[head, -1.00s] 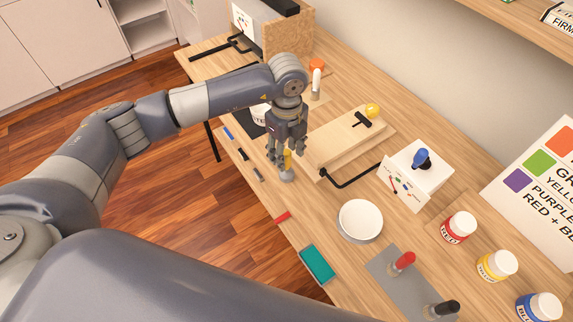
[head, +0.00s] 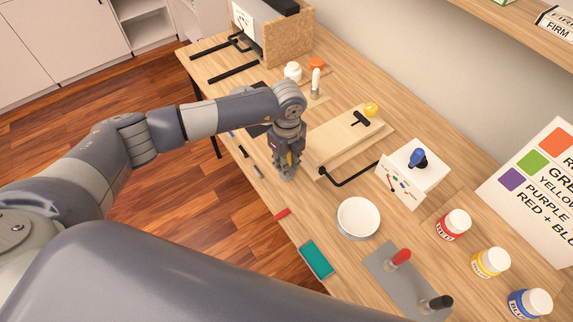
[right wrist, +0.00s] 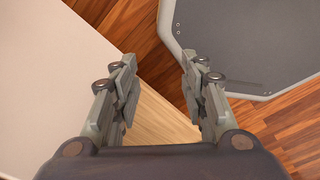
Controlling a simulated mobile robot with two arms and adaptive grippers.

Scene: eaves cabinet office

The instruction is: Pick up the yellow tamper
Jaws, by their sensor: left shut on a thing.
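My left gripper (head: 287,165) is over the near part of the wooden desk in the head view, pointing down. It is shut on the yellow tamper (head: 289,157). Only a little yellow shows between the fingers; the rest of the tamper is mostly hidden. I cannot tell whether its base touches the desk. My right gripper (right wrist: 158,80) is open and empty in the right wrist view, away from the tamper.
A wooden board with a yellow knob (head: 371,109) lies just right of the left gripper. A white dish (head: 358,218), a teal block (head: 317,260) and a grey mat (head: 383,270) with red (head: 400,257) and black handles stand nearer. Paint jars (head: 490,263) line the right.

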